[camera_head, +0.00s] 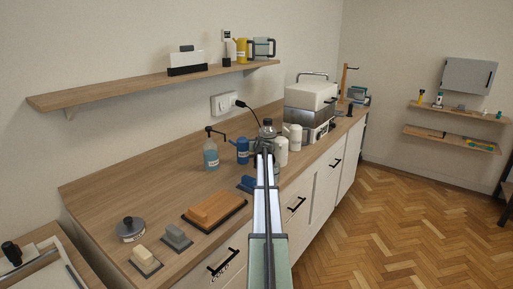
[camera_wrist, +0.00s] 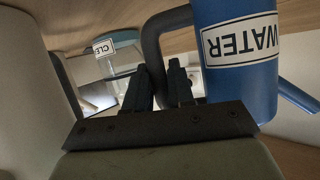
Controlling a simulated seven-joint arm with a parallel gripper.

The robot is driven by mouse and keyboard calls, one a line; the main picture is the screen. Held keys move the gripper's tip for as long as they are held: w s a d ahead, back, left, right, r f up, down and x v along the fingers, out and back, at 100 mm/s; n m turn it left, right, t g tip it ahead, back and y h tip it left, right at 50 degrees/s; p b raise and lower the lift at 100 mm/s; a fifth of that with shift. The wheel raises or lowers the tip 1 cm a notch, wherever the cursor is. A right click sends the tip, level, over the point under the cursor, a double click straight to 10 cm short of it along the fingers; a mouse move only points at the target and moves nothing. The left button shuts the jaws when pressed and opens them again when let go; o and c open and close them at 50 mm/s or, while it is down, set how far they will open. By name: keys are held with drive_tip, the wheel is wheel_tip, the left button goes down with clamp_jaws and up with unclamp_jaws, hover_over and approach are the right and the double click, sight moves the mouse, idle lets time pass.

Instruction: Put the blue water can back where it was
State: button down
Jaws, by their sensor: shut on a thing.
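The blue water can (camera_wrist: 240,85), with a white WATER label, fills the right of the wrist view. Its dark handle (camera_wrist: 153,45) lies between the fingers of my gripper (camera_wrist: 160,82), which is shut on it. In the head view the blue can (camera_head: 243,150) shows just left of my gripper (camera_head: 267,137), over the wooden counter. My arm hides part of the area around it. I cannot tell whether the can's base touches the counter.
A soap-type bottle (camera_head: 211,155) stands left of the can. White cans (camera_head: 295,136) and a white-topped appliance (camera_head: 310,97) stand to the right and behind. Nearer on the counter (camera_head: 120,190) are a blue item (camera_head: 247,183) and an orange block (camera_head: 214,208). A shelf (camera_head: 150,90) hangs above.

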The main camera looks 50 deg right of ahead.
drive_tip(key=shift+f, duration=0.25)
drive_tip(key=c, duration=0.9)
unclamp_jaws()
drive_tip(key=shift+s+a, duration=0.1)
drive_tip(key=v, duration=1.3)
drive_tip(key=shift+s+a+r, duration=0.1)
drive_tip(key=shift+s+r, duration=0.1)
drive_tip(key=shift+w, duration=0.1)
